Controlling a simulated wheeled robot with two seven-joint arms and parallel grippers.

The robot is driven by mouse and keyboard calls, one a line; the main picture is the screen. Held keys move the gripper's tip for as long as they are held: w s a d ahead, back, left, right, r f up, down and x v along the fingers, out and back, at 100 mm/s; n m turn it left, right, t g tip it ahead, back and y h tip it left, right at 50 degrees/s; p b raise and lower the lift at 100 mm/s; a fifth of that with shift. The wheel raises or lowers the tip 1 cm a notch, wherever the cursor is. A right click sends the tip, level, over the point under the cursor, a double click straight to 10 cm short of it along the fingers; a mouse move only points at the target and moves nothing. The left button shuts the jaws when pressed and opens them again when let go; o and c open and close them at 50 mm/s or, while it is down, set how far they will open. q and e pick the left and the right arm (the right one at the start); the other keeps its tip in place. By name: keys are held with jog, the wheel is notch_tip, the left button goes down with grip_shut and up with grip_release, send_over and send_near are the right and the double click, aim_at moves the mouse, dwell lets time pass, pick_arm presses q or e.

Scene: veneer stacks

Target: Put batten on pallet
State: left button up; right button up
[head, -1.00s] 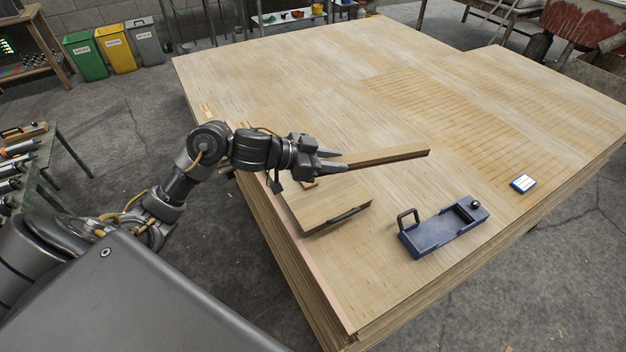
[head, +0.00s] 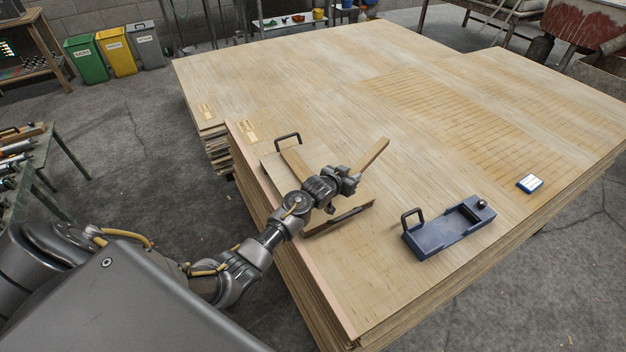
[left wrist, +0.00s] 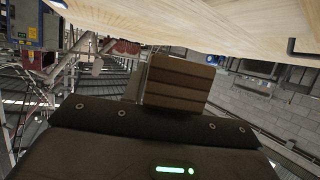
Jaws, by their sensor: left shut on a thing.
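My left gripper (head: 354,180) is shut on a brown wooden batten (head: 374,154), which sticks out past the fingers toward the upper right. The batten's layered end (left wrist: 178,84) shows large in the left wrist view. The arm hides much of the pallet's middle. Another strip of wood (head: 297,162) lies over the pallet's far part, partly behind the wrist. Whether the held batten touches anything below cannot be told. My right gripper is not in view.
The pallet lies on a large veneer stack (head: 440,150), near its left edge. A blue tool with a handle (head: 448,232) lies to the right. A small blue-and-white box (head: 530,183) lies farther right. The stack's far middle is clear.

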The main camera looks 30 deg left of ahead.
pick_arm(q)
jog(key=s+a+f+b, duration=0.1)
jog(key=a+f+b, duration=0.1)
jog(key=a+f, duration=0.1)
jog(key=s+a+f+b, duration=0.2)
jog(key=a+f, duration=0.1)
jog(key=a, duration=0.1)
jog(key=s+a+f+b, duration=0.2)
jog(key=a+b, duration=0.1)
jog(key=a, duration=0.1)
jog(key=shift+s+a+f, duration=0.15)
jog(key=shift+a+f, duration=0.15)
jog(key=shift+f, duration=0.1)
jog(key=shift+s+a, duration=0.15)
jog(key=shift+a, duration=0.1)
jog(key=f+b, duration=0.4)
jog(key=shift+s+a, duration=0.2)
jog(key=shift+a, duration=0.15)
jog(key=shift+f+b, duration=0.2)
jog(key=shift+b, duration=0.1)
jog(key=shift+r, duration=0.2)
jog(key=shift+f, duration=0.25)
jog(key=o, duration=1.1)
jog(key=shift+c, duration=0.2)
